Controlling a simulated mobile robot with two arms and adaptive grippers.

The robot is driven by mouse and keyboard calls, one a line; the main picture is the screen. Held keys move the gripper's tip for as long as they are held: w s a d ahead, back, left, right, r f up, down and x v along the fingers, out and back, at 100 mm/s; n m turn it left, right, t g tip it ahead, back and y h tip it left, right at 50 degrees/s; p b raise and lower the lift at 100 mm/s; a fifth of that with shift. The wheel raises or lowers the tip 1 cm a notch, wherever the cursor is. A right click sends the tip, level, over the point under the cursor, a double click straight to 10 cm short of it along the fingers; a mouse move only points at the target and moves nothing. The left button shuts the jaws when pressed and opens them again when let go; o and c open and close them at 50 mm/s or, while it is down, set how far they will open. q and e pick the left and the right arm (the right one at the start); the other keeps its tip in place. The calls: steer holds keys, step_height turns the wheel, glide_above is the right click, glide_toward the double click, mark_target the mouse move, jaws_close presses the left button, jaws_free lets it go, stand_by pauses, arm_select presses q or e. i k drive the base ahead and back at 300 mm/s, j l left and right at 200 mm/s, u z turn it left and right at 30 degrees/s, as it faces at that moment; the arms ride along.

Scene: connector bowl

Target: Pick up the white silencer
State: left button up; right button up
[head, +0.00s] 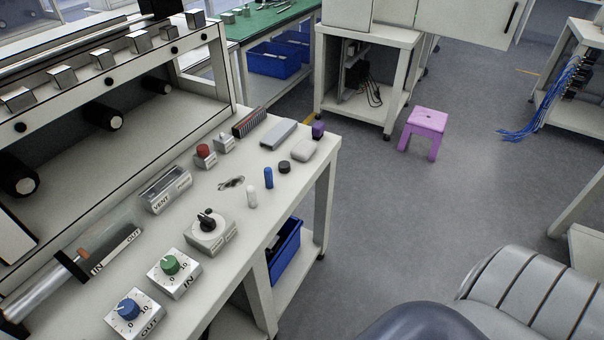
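A small white cylinder (251,198), which looks like the white silencer, stands upright on the white workbench (215,272), near its right edge. A blue cylinder (268,178) of similar shape stands just behind it, apart from it. Neither of my grippers shows in the head view, and nothing is touching the white cylinder.
A black-knob selector box (210,232) stands to the front left of the cylinder. A black round cap (284,167), a white rounded block (302,149) and a grey block (278,133) lie behind. A purple stool (424,128) stands on open floor to the right.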

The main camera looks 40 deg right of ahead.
mark_target(250, 190)
steer(key=z, duration=0.7)
